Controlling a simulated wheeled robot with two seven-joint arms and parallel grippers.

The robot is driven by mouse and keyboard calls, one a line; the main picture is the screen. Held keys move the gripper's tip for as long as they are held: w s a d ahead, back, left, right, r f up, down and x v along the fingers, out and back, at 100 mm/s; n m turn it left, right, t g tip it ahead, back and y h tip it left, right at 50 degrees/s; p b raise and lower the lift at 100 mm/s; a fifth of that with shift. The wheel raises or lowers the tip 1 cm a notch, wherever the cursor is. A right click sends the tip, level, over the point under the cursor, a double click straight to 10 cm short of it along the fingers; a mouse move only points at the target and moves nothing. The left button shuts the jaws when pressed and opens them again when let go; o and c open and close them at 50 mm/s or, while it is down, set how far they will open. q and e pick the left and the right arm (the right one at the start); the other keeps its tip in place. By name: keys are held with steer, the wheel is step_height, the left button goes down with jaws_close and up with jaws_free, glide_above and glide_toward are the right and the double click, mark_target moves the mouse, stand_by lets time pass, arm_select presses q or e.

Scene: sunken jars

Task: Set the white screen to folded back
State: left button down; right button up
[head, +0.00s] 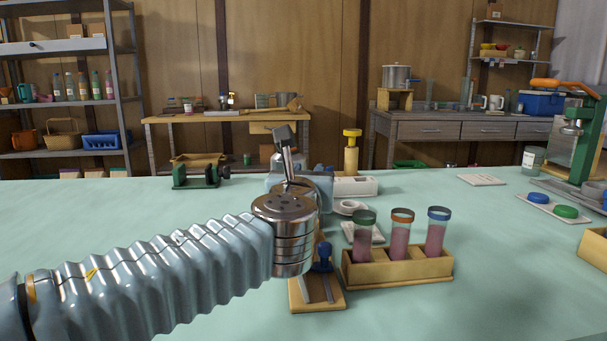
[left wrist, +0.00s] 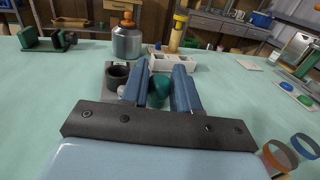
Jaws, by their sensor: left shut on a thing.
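My left gripper (head: 318,184) is in the middle of the head view, largely hidden behind its own silver wrist. In the left wrist view its two blue fingers (left wrist: 160,76) are shut on a rounded teal thing (left wrist: 160,91). Most of that thing is hidden between the fingers, so I cannot tell what it belongs to. I cannot pick out a white screen for certain in either view; it may be hidden behind my left arm. My right gripper is not in view.
A wooden rack (head: 400,273) with three ringed tubes stands right of my wrist, beside a wooden stand with a blue knob (head: 322,257). Behind are a white tray (head: 355,187), a yellow-topped post (head: 352,153) and a metal jar (left wrist: 127,42). The table's left is largely clear.

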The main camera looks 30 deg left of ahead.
arm_select(q)
steer(key=shift+w+n+g+y+p, duration=0.25)
steer(key=shift+n+g+y, duration=0.2)
steer(key=shift+n+y, duration=0.35)
steer(key=shift+w+n+g+y+p, duration=0.15)
steer(key=shift+n+g+y, duration=0.35)
steer(key=shift+y, duration=0.5)
steer(key=c, duration=1)
jaws_free()
steer(key=shift+w, duration=0.1)
steer(key=v, duration=1.3)
steer(key=shift+s+d+f, duration=0.1)
steer(key=shift+s+d, duration=0.2)
